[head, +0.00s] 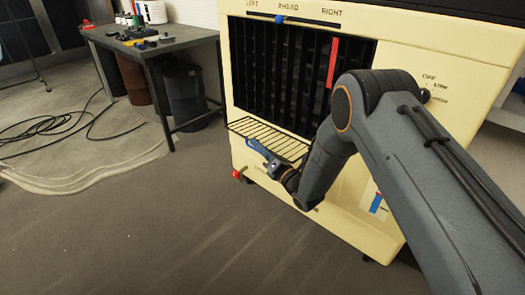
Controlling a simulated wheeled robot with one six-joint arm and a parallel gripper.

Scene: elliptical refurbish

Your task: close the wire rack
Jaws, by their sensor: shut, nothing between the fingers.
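The wire rack (273,138) is a dark metal grid. It sticks out flat from the front of a cream-coloured heater-like unit (347,205), below its black slatted grille (290,75). My gripper (254,145) is at the rack's front left edge, with its blue part close to the front wire. The gripper is shut and empty. I cannot tell whether it touches the rack. My arm comes in from the right and hides part of the unit's front and the area right of the rack.
A dark workbench (165,42) with small tools stands at the back left, with barrels (186,92) under it. Black cables (60,125) lie on the floor at left. A red knob (236,174) is at the unit's lower left. The floor in front is clear.

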